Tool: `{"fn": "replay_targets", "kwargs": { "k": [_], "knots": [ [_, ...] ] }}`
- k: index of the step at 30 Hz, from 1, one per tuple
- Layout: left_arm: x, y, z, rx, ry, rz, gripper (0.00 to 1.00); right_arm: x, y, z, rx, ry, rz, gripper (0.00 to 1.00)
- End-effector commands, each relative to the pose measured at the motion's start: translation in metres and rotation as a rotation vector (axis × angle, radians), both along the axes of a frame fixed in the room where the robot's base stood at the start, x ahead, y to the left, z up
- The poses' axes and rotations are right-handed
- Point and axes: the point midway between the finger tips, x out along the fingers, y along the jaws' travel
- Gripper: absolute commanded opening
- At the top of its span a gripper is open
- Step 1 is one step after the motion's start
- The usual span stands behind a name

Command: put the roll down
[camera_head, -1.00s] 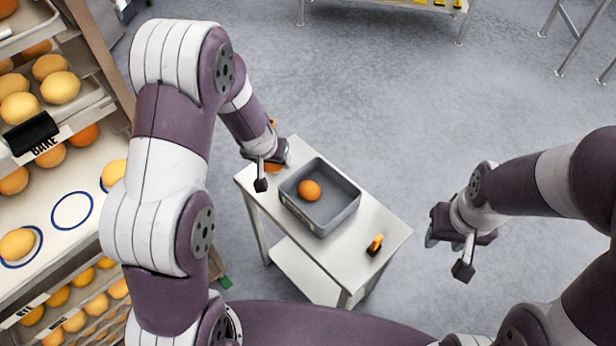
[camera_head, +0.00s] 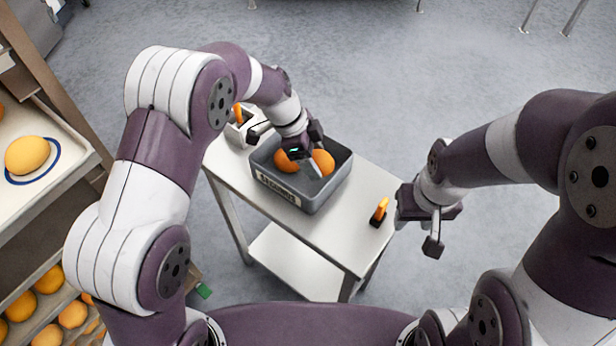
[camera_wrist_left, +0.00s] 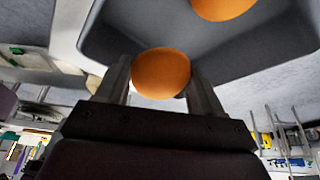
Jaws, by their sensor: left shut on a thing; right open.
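My left gripper (camera_head: 308,152) is shut on an orange-brown roll (camera_head: 323,162) at the grey bin (camera_head: 333,190). The held roll sits between the two fingers in the left wrist view (camera_wrist_left: 160,73). Another roll (camera_head: 286,163) lies in the bin, just left of the held one in the head view; a roll also shows at the top of the left wrist view (camera_wrist_left: 222,6). I cannot tell whether the held roll touches the bin floor. My right gripper (camera_head: 432,222) is open and empty, right of the table.
The bin stands on a small white table (camera_head: 345,225). A small orange-and-black object (camera_head: 379,212) lies at the table's right side. A white holder with an orange item (camera_head: 238,128) stands behind the bin. A rack with rolls (camera_head: 45,170) is at the left.

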Motion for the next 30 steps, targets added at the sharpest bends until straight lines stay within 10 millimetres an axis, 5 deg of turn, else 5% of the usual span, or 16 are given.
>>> {"fn": "replay_targets", "kwargs": {
  "k": [11,21,22,24,30],
  "knots": [
    [0.000,0.001,-0.057,0.000,0.002,0.006,0.37,0.000,0.000,0.000,0.000,0.000,0.000,0.43],
    [0.001,0.001,-0.062,0.000,-0.001,0.006,0.37,0.000,0.000,-0.005,0.000,0.000,0.000,0.43],
    [0.001,0.001,-0.061,0.000,0.000,0.007,0.73,0.000,0.000,-0.004,0.000,0.001,0.000,0.43],
    [0.001,0.001,-0.060,0.000,0.000,0.007,0.92,0.000,0.000,-0.003,0.000,0.000,0.000,0.43],
    [0.001,0.001,-0.060,0.000,0.000,0.007,0.92,0.000,0.000,-0.003,0.000,0.000,0.000,0.43]
  ]
}}
